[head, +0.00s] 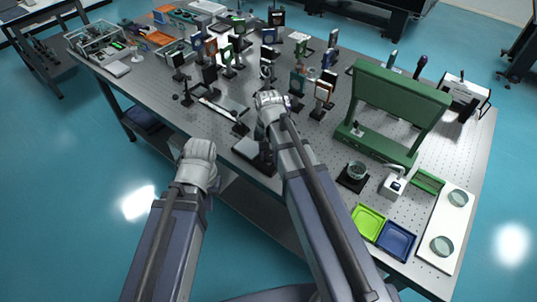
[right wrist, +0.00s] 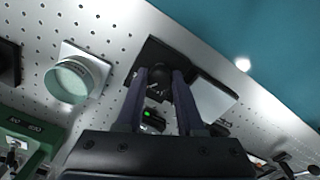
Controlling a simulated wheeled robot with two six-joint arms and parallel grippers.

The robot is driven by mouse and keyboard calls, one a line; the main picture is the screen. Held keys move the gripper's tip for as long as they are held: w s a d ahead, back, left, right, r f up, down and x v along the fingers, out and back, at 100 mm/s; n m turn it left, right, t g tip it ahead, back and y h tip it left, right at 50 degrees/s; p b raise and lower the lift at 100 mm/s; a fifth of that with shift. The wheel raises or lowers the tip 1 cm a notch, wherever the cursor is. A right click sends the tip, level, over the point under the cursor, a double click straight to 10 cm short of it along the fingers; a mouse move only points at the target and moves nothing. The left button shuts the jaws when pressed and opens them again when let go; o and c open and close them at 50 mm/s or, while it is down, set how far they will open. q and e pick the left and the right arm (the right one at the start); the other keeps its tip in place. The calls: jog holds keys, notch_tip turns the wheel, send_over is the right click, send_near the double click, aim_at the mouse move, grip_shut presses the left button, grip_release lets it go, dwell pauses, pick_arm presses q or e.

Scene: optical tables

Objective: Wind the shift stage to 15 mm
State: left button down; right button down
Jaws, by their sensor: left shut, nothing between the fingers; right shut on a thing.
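The shift stage (head: 250,150) is a dark unit near the table's front edge, partly hidden by my right arm in the head view. In the right wrist view a round black knob (right wrist: 160,82) sits on a dark base, between the fingertips of my right gripper (right wrist: 160,76). The right gripper is shut on this knob. A small green-lit display (right wrist: 152,117) shows between the fingers; its digits are too small to read. My left gripper (head: 198,150) is shut and empty, in front of the table edge, apart from the stage.
The perforated optical table (head: 300,150) carries several optic mounts behind the stage. A green frame (head: 400,100) stands to the right.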

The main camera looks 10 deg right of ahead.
aim_at(268, 157)
jog(key=m, duration=1.1)
jog(key=shift+m, duration=0.5)
dwell(0.3)
jog(key=c, duration=0.5)
grip_release()
notch_tip(268, 157, up, 8)
jog(key=p, duration=0.8)
jog(key=shift+a+f, duration=0.1)
